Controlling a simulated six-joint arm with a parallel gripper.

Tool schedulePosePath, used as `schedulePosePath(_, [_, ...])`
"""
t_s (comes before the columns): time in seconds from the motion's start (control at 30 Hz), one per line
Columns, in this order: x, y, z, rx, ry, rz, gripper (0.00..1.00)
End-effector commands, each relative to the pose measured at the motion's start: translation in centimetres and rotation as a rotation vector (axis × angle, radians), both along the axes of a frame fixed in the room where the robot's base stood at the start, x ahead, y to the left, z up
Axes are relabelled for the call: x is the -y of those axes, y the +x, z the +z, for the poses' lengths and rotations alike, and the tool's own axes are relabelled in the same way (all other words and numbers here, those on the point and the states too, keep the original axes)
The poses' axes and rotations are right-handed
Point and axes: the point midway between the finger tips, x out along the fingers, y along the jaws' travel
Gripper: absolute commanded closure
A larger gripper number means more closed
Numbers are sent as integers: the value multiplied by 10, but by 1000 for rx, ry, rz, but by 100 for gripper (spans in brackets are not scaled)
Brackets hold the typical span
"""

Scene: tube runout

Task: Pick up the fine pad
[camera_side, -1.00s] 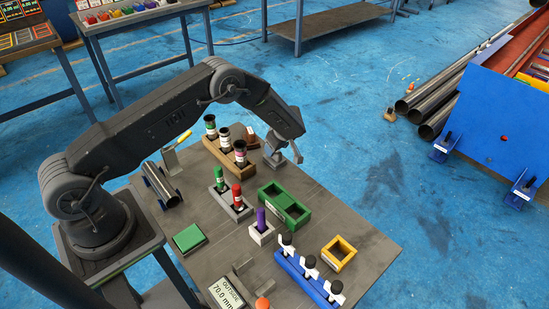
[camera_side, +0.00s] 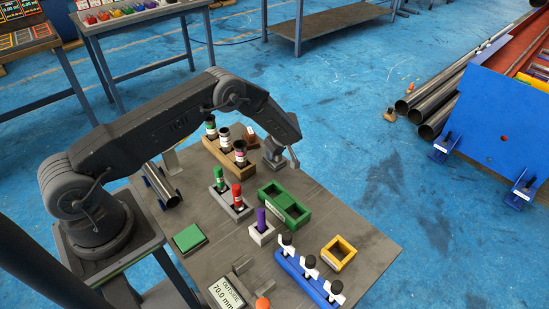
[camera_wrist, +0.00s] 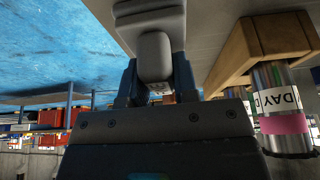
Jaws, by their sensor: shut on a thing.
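My gripper (camera_side: 276,160) is low at the far right corner of the grey table, beside the wooden rack. In the wrist view my gripper (camera_wrist: 155,90) has its two dark fingers closed on either side of a grey, rounded block (camera_wrist: 153,52), which I take to be the fine pad. Its far part reaches up against the grey tabletop in that view; I cannot tell whether it touches the table. In the side view the gripper hides most of it. No label shows on it.
The wooden rack (camera_side: 221,146) with several labelled bottles stands just left of my gripper. A small brown block (camera_side: 250,138) is behind it. Green bins (camera_side: 284,205), a grey marker holder (camera_side: 233,208) and a yellow bin (camera_side: 339,254) stand nearer. The table's right edge is close.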

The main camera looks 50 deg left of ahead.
Motion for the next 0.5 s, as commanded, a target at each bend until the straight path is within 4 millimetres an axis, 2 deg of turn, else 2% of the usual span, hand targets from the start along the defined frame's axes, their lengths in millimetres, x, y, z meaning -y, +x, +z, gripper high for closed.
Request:
schedulePosePath(0.1, [0, 0, 0, 0, 0, 0, 98])
schedulePosePath(0.37, [0, 0, 2, 1, 0, 0, 99])
schedulePosePath(0.5, [0, 1, 11, 2, 1, 0, 99])
